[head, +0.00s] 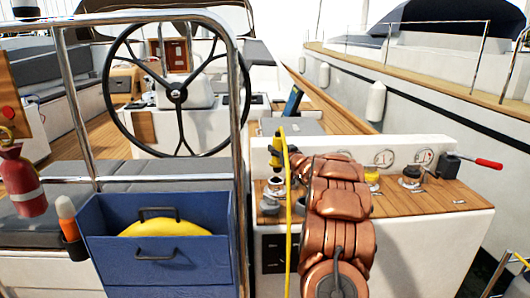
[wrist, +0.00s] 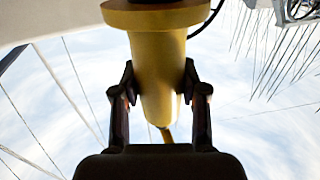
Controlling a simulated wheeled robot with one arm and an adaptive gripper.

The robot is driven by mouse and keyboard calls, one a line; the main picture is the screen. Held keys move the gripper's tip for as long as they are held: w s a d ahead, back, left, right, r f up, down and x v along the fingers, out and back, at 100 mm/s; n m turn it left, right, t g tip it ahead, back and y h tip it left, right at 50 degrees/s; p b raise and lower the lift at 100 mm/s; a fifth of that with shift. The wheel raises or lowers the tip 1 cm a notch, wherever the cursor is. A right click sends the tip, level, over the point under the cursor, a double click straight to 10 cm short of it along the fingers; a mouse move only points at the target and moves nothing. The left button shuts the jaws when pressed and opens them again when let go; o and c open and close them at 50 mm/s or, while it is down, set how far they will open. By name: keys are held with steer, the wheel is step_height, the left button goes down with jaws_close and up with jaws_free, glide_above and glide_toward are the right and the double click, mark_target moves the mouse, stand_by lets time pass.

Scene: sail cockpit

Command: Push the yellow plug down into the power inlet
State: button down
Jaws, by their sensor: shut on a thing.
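The yellow plug (head: 275,150) stands upright above the wooden counter, left of my copper-coloured arm. In the wrist view its yellow body (wrist: 157,75) fills the gap between the two dark fingers of my gripper (wrist: 160,95), which are shut on it. A wide collar of the plug shows at the top of that view. A yellow cable (head: 288,215) rises to the plug and hangs down in front of the counter. A round metal fitting, seemingly the power inlet (head: 275,187), sits on the counter just under the plug. Whether they touch cannot be told.
The counter (head: 440,197) also bears a yellow-topped fitting (head: 372,177), a winch-like fitting (head: 411,174) and a red-handled lever (head: 485,163). A steering wheel (head: 177,92) is farther back.

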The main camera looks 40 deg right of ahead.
mark_target(276, 164)
steer(key=shift+w+f, duration=0.4)
step_height(276, 164, down, 6)
steer(key=b, duration=0.6)
steer(key=shift+r, duration=0.2)
steer(key=shift+s+p, duration=0.1)
steer(key=shift+p, duration=0.85)
stand_by(0.6)
steer(key=shift+f, duration=0.35)
stand_by(0.6)
steer(key=c, duration=0.9)
jaws_free()
steer(key=shift+s, duration=0.1)
